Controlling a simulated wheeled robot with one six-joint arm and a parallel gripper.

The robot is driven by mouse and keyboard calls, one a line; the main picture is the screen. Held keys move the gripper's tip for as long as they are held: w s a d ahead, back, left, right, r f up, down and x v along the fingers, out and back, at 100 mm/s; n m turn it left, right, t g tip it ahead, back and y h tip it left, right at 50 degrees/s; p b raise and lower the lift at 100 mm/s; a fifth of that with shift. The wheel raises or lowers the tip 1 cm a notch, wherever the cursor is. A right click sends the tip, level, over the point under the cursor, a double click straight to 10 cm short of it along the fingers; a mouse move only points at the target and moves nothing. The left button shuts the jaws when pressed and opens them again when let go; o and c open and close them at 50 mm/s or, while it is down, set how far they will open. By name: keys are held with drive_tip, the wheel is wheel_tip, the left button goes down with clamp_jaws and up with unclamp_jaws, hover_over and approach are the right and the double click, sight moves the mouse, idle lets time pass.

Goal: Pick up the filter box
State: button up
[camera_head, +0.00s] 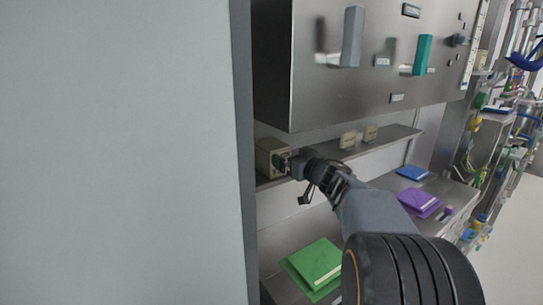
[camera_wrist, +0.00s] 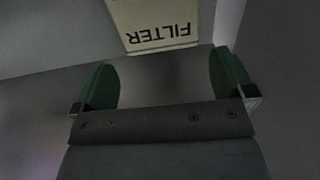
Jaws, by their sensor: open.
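The filter box (camera_wrist: 158,20) is a beige box with dark FILTER lettering, upside down in the wrist view at the top centre. In the head view a beige box (camera_head: 266,152) stands at the left end of the metal shelf, under the cabinet. My gripper (camera_head: 285,160) is at that box's right side in the head view. In the wrist view my gripper (camera_wrist: 165,85) has its two green fingers wide apart with nothing between them. The box lies beyond the fingertips there, roughly in line with the gap. Whether a fingertip touches it I cannot tell.
The shelf (camera_head: 385,140) runs right and holds two smaller beige boxes (camera_head: 348,139). The steel cabinet (camera_head: 310,90) hangs close above. Below, the counter carries green (camera_head: 316,264), purple (camera_head: 419,202) and blue (camera_head: 412,173) items. A large pale panel (camera_head: 120,150) fills the left.

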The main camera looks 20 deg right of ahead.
sight(275, 145)
drive_tip(key=w, duration=0.2)
drive_tip(key=w+a, duration=0.1)
drive_tip(key=w, duration=0.1)
drive_tip(key=shift+p, duration=0.3)
drive_tip(key=shift+w+a+f+p, duration=0.15)
drive_tip(key=shift+w+p, duration=0.1)
drive_tip(key=shift+w, duration=0.55)
drive_tip(key=shift+w+a+r+p, duration=0.1)
drive_tip(key=shift+w+p, duration=0.15)
drive_tip(key=shift+w, duration=0.55)
drive_tip(key=shift+w+a+f+p, duration=0.15)
drive_tip(key=shift+w+p, duration=0.1)
drive_tip(key=shift+w, duration=0.55)
drive_tip(key=shift+r, duration=0.1)
drive_tip(key=shift+c, duration=0.4)
drive_tip(key=c, duration=0.6)
drive_tip(key=shift+c, duration=0.6)
drive_tip(key=shift+s+r, duration=0.1)
drive_tip(key=shift+r, duration=0.05)
